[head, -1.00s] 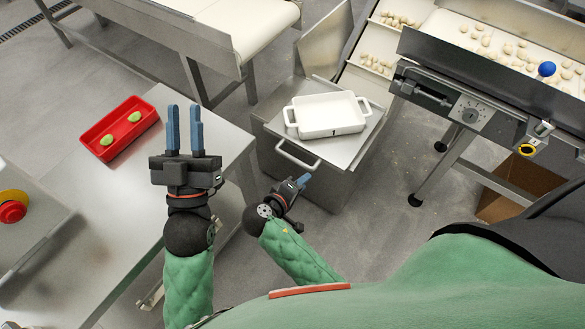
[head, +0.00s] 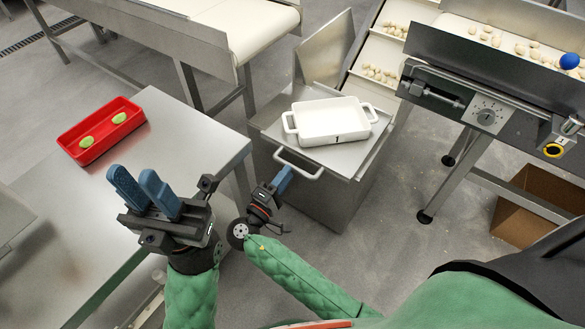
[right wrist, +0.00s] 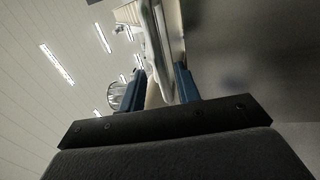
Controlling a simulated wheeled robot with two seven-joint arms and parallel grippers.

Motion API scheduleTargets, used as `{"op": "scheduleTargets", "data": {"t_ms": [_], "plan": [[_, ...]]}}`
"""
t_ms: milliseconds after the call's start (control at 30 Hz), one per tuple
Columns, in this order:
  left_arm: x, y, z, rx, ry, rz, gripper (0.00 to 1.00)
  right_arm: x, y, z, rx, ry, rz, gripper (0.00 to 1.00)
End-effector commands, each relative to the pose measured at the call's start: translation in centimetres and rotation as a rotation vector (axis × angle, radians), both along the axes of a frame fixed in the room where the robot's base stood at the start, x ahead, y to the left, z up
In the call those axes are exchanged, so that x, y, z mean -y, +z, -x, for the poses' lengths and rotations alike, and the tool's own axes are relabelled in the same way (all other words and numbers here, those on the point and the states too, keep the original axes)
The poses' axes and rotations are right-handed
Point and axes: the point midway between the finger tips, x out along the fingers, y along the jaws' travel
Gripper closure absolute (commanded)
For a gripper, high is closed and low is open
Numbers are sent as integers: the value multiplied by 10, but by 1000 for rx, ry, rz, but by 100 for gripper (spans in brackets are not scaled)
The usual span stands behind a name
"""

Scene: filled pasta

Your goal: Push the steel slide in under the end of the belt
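The steel slide (head: 346,157) appears as a flat plate on top of a steel cabinet, with a pale bar handle (head: 299,171) at its front. A white two-handled dish (head: 331,121) stands on it. The belt (head: 490,37) with pasta pieces is at the upper right, behind a steel side panel. My left gripper (head: 134,174) is open and empty above the table.
A red tray (head: 72,150) with two green pieces lies on the steel table (head: 185,125) at left. An upright steel panel (head: 325,52) stands behind the slide. White sloping lanes (head: 385,50) hold pasta. A cardboard box (head: 535,200) sits on the floor at right.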

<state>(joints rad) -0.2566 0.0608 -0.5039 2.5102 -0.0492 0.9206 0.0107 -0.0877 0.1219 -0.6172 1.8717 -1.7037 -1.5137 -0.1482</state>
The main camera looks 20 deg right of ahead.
Motion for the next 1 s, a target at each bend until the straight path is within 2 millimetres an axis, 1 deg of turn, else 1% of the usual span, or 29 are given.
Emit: {"op": "scheduleTargets", "data": {"t_ms": [33, 100, 300, 667, 800, 833, 1000], "plan": [[0, -3, 0, -1, 1, -3, 75, 7, 1, -5, 3, -1, 2, 67], [1, -5, 0, -2, 2, -7, 75, 14, 2, -10, 1, 0, 1, 67], [2, -8, -1, -5, 4, -14, 75, 28, 6, -22, -1, 1, 1, 67], [2, -9, -1, -8, 5, -18, 75, 31, 7, -24, -1, 0, 0, 67], [2, -9, -1, -8, 5, -18, 75, 31, 7, -24, -1, 0, 0, 95], [2, -9, -1, -8, 5, -18, 75, 31, 7, -24, -1, 0, 0, 100], [2, -8, -1, -7, 5, -16, 75, 31, 7, -24, -1, 0, 0, 100]]}}
